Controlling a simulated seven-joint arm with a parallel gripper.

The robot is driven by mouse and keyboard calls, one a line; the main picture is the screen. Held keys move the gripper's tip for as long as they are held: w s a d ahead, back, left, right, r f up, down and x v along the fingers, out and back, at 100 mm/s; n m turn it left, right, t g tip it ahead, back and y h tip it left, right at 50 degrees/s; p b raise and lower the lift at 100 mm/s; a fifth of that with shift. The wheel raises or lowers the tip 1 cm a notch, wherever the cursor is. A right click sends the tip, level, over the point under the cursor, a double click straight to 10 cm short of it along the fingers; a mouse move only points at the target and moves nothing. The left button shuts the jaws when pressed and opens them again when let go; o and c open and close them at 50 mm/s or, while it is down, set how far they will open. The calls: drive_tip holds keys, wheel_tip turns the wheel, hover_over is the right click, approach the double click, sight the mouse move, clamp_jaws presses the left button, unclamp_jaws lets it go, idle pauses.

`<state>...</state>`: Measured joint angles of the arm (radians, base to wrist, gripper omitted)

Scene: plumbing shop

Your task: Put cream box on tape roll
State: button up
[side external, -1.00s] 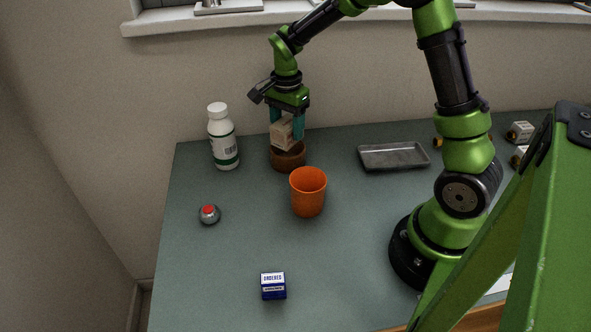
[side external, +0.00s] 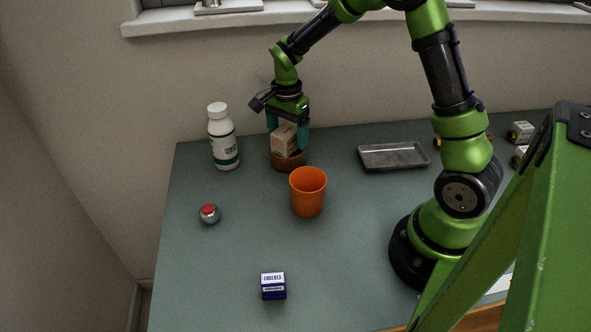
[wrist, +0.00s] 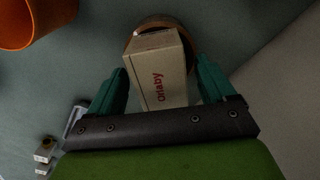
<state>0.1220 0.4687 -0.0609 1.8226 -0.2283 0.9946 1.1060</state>
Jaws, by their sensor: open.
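The cream box (side external: 284,139) sits on the brown tape roll (side external: 288,162) at the back left of the table, a little tilted in the side view. In the wrist view the box (wrist: 160,72) shows red lettering, and part of the roll's rim (wrist: 150,24) shows beyond it. My gripper (side external: 288,140) is around the box with its teal fingers open, one on each side. In the wrist view there are gaps between the fingers and the box. The underside of the box and most of the roll's top are hidden.
An orange cup (side external: 308,192) stands just in front of the roll. A white bottle (side external: 223,137) stands to its left. A grey tray (side external: 393,156) lies to the right. A red-topped silver item (side external: 209,214) and a blue box (side external: 273,286) are further forward.

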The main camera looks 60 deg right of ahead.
sight(287, 130)
wheel_tip(287, 130, up, 12)
drive_tip(key=s+a+r+n+t+y, duration=0.1)
drive_tip(key=s+a+r+n+t, duration=0.1)
drive_tip(key=s+a+n, duration=0.3)
drive_tip(key=s+a+r+n+t+y, duration=0.1)
drive_tip(key=s+a+r+n+t, duration=0.2)
drive_tip(key=s+n, duration=0.6)
drive_tip(key=s+a+t, duration=0.2)
drive_tip(key=s, duration=0.1)
drive_tip(key=shift+s+a+r, duration=0.2)
drive_tip(key=shift+s+r, duration=0.05)
drive_tip(key=shift+r, duration=0.1)
